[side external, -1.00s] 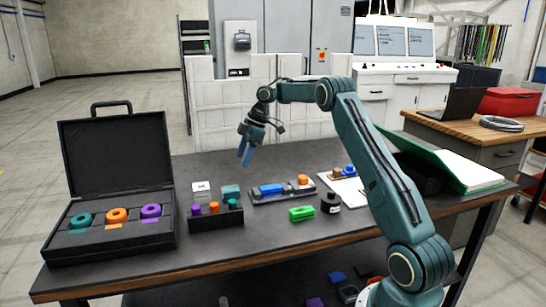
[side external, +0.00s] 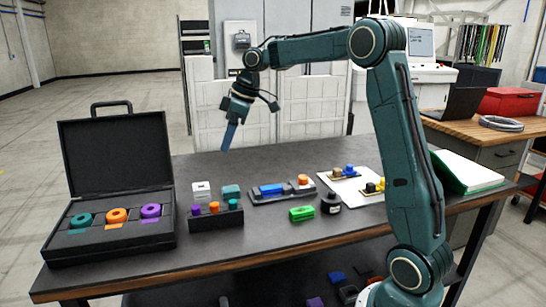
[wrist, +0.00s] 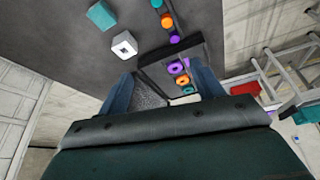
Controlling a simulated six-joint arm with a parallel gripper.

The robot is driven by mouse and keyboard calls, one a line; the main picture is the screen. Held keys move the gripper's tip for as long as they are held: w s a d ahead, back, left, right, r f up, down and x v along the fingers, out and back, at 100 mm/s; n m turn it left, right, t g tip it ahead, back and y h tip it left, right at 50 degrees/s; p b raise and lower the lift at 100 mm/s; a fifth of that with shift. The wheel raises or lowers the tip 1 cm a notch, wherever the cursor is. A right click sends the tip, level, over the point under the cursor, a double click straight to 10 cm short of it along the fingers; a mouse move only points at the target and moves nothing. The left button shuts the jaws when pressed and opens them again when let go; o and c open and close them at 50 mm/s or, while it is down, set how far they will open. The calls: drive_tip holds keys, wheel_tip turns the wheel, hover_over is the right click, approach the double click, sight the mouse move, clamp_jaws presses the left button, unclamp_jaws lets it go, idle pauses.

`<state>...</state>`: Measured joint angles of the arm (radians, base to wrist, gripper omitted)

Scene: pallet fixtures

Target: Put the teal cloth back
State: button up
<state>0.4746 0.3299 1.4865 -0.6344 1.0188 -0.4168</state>
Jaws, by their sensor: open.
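A small teal block-shaped piece (side external: 231,191), the only teal thing that could be the folded cloth, lies on the dark table behind the small black rack. It also shows at the top of the wrist view (wrist: 101,15), left of the rack. My gripper (side external: 228,138) is raised above the far part of the table, well apart from the teal piece. In the wrist view its two blue fingers (wrist: 163,88) are spread with nothing held between them.
An open black case (side external: 109,243) with teal, orange and purple rings stands at the left. A white cube (side external: 201,190) sits beside the teal piece. The black rack (side external: 214,218) holds purple, orange and teal pegs. A blue-topped fixture (side external: 280,190) and green block (side external: 302,213) lie right.

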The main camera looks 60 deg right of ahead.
drive_tip(key=s+a+r+m+h, duration=0.1)
drive_tip(key=s+a+r+m, duration=0.25)
drive_tip(key=s+a, duration=0.95)
drive_tip(key=s+f+m+t, duration=0.1)
drive_tip(key=s+f, duration=0.1)
drive_tip(key=s, duration=0.6)
drive_tip(key=s+f+m+h, duration=0.1)
drive_tip(key=s+f, duration=0.2)
drive_tip(key=s, duration=0.6)
drive_tip(key=shift+a+f+m+t, duration=0.25)
drive_tip(key=shift+f+m+t, duration=0.1)
drive_tip(key=shift+t, duration=0.05)
drive_tip(key=shift+w, duration=0.1)
